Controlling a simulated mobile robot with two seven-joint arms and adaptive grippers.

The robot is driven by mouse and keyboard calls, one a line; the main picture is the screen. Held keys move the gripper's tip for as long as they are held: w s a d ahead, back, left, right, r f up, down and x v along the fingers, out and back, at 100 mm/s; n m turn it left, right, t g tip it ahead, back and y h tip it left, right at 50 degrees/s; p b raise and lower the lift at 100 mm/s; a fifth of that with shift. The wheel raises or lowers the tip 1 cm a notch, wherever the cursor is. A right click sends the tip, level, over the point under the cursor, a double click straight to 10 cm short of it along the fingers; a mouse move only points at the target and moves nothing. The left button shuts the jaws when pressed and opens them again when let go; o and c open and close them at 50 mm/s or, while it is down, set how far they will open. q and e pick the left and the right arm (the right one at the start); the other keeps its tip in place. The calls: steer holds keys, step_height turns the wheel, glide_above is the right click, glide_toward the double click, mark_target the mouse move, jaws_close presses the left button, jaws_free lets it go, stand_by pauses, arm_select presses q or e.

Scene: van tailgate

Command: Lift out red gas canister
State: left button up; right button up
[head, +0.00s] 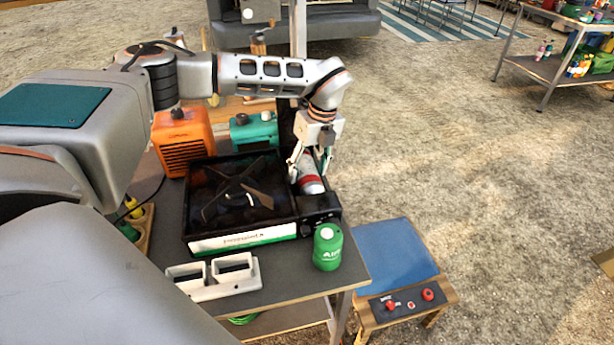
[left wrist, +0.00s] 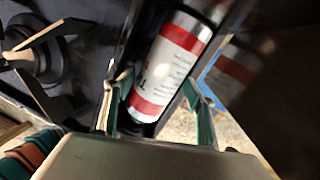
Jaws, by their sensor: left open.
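The red gas canister (head: 312,184), white with red bands, lies in the side compartment of the black camping stove (head: 240,195). It also shows in the left wrist view (left wrist: 168,65), lying lengthwise between the fingers. My left gripper (head: 309,172) points down over the canister, with one finger on each side of it. It is open, and I cannot tell whether the fingers touch the canister. The canister's far part is hidden by the gripper in the head view. My right gripper is not in view.
A green canister (head: 327,247) stands at the table's front right corner. A white two-slot holder (head: 213,277) is at the front left. An orange box (head: 183,141) and a teal device (head: 254,132) stand behind the stove. A blue stool (head: 396,255) is to the right.

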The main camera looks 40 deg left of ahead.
arm_select(q)
steer(key=shift+f, duration=0.35)
steer(key=shift+r, duration=0.1)
steer(key=c, duration=1)
steer(key=shift+r, duration=0.1)
